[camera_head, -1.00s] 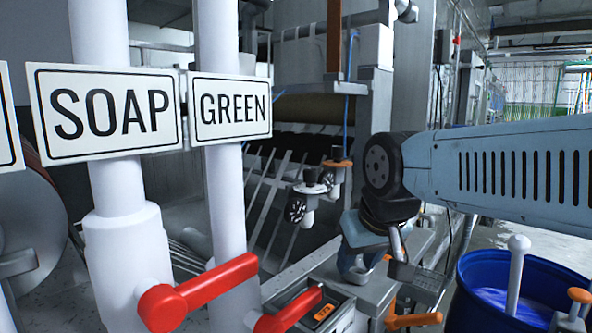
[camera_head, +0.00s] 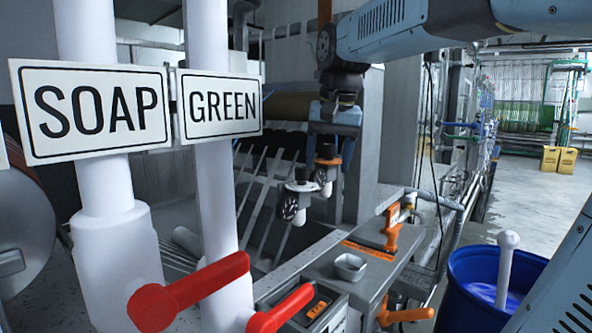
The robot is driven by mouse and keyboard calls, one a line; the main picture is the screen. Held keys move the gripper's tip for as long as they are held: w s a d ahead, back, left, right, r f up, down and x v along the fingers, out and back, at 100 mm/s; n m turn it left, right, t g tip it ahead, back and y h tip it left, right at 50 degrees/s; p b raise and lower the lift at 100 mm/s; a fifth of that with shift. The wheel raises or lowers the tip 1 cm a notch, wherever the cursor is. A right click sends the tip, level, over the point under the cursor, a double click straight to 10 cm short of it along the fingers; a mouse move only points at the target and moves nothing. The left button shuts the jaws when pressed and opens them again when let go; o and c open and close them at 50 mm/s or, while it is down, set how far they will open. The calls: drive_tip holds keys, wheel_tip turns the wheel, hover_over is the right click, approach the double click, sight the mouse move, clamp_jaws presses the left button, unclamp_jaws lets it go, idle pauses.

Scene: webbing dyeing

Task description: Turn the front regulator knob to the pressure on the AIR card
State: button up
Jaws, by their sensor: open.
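Two small regulators hang side by side beyond the red levers. The front regulator (camera_head: 300,196) has a dark top, a round gauge on its left and a pale bowl below. The rear regulator (camera_head: 326,172) shows an orange band just behind and to the right. My gripper (camera_head: 333,145) points down above the regulators, closest in the picture to the rear one. It is open; its fingers are small and dark, and I cannot tell whether they touch anything. No card reading AIR is legible, and the gauge readings are too small to read.
White pipes with SOAP (camera_head: 97,110) and GREEN (camera_head: 219,104) signs and red levers (camera_head: 190,292) stand at the left front. A metal bench (camera_head: 330,262) bears a small metal tray (camera_head: 350,267). A blue drum (camera_head: 475,290) stands at right.

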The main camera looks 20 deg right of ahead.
sight(302, 169)
drive_tip(key=w+r+m+g, duration=0.2)
drive_tip(key=w+r, duration=0.2)
drive_tip(key=w, duration=0.4)
drive_tip(key=w+r+m+g, duration=0.1)
drive_tip(key=w+r+m, duration=0.25)
drive_tip(key=w, duration=0.35)
drive_tip(key=shift+n, duration=0.45)
drive_tip(key=f, duration=1.3)
drive_tip(key=shift+a+f, duration=0.25)
drive_tip(key=shift+a, duration=0.05)
drive_tip(key=c, duration=1.1)
